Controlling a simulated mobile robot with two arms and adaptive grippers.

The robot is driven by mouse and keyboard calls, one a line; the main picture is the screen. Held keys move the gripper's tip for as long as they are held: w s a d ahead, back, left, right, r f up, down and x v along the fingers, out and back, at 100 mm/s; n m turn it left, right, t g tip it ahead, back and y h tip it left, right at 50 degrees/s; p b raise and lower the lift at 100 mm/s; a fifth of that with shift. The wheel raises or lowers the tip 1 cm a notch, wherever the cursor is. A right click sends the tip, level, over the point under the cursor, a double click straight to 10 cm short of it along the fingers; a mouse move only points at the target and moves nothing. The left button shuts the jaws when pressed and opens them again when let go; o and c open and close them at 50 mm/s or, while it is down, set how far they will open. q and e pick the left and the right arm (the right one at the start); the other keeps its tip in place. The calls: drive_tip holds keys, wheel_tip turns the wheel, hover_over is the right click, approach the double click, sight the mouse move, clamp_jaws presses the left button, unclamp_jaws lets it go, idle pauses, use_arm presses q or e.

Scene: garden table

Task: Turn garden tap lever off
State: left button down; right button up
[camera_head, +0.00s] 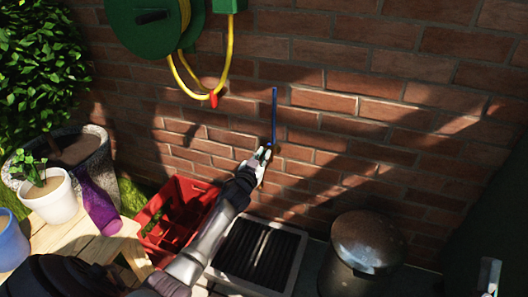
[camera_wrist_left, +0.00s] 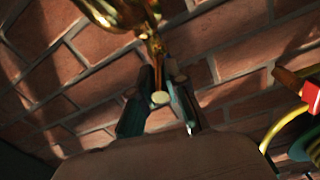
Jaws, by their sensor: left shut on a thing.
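The brass tap (camera_wrist_left: 125,14) shows at the top of the left wrist view, in front of the brick wall. Its lever (camera_wrist_left: 155,62), a thin brassy stem with a pale round end, runs down between my left gripper's fingers (camera_wrist_left: 160,98). The left gripper is shut on this lever. In the head view my left gripper (camera_head: 262,156) is at the wall, just below a thin blue upright bar (camera_head: 274,112), and mostly hides the tap. A small part of my right gripper (camera_head: 489,275) shows at the lower right edge; its jaws cannot be made out.
A green hose reel (camera_head: 150,30) with yellow hose (camera_head: 229,55) hangs above left. Below are a red crate (camera_head: 168,215), a grated drain (camera_head: 258,255) and a round-lidded bin (camera_head: 367,240). A wooden table (camera_head: 90,243) holds a purple bottle (camera_head: 100,207) and pots at left.

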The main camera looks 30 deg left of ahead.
drive_tip(key=shift+w+f+g, duration=0.5)
drive_tip(key=shift+f, duration=0.1)
use_arm(q)
drive_tip(key=c, duration=1.2)
unclamp_jaws()
drive_tip(key=shift+a, duration=0.1)
drive_tip(key=shift+s, duration=0.1)
drive_tip(key=v, duration=1.2)
drive_tip(key=shift+a, duration=0.1)
